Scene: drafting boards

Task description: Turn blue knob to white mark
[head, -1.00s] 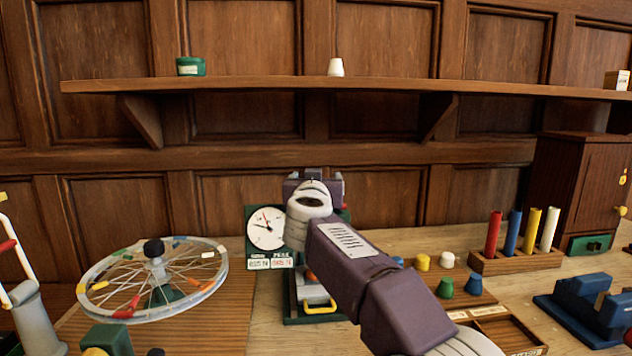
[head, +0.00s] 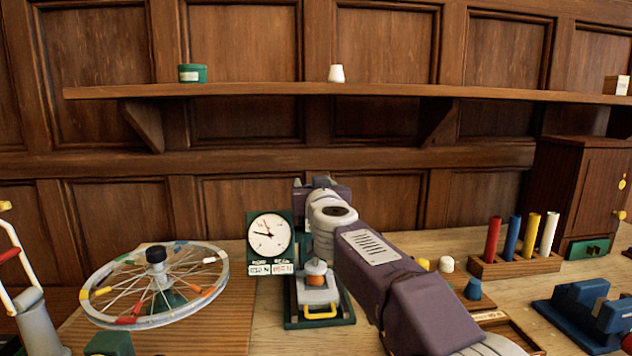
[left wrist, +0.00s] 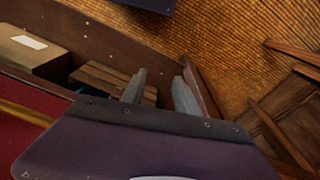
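A small blue knob-like piece (head: 473,289) stands on a wooden board at the right in the head view, partly beside my right arm. I cannot tell whether it is the task's blue knob, and I make out no white mark. My right gripper (head: 322,183) is beyond the wrist, above and behind a green-based test stand (head: 347,315); its fingers are largely hidden. My left gripper (left wrist: 159,90) shows only in the left wrist view, its two grey fingers apart with nothing seen between them.
A dial gauge (head: 270,237) stands left of the stand. A spoked wheel (head: 212,262) lies further left. A rack with coloured tubes (head: 515,265) and a blue vise-like block (head: 585,305) are at the right. In the left wrist view, a cardboard box (left wrist: 30,57) sits in a brown compartment.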

